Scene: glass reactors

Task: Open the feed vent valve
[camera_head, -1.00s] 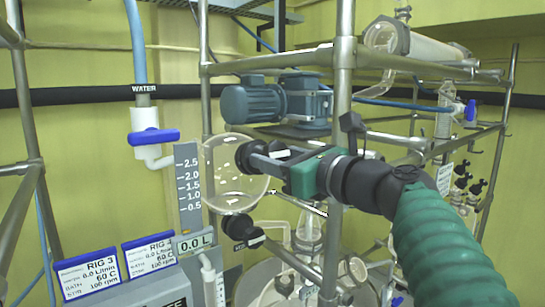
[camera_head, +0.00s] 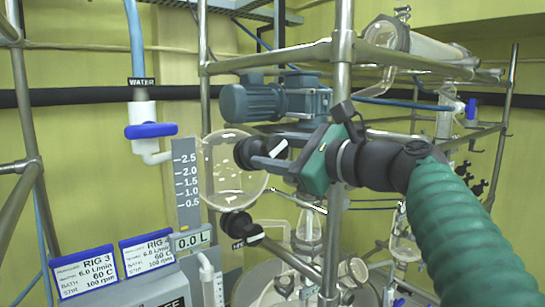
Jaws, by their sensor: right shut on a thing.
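My right gripper (camera_head: 272,158), on a green-sleeved arm from the right, is shut on a black valve knob (camera_head: 243,153) at the side of the round glass feed vessel (camera_head: 222,178). The gripper is tilted, its green body leaning. A white stripe near the fingers is slanted too. The fingers and green body hide part of the knob. A second black knob (camera_head: 238,226) sits below the vessel, with a small, partly hidden label that I cannot read with certainty. My left gripper is not in view.
A vertical steel post (camera_head: 341,100) stands close to my right gripper. A blue motor (camera_head: 265,100) is above and behind. At left are a water valve with a blue handle (camera_head: 151,130), a level scale (camera_head: 187,185), a "0.0 L" display (camera_head: 190,240) and rig cards (camera_head: 84,274).

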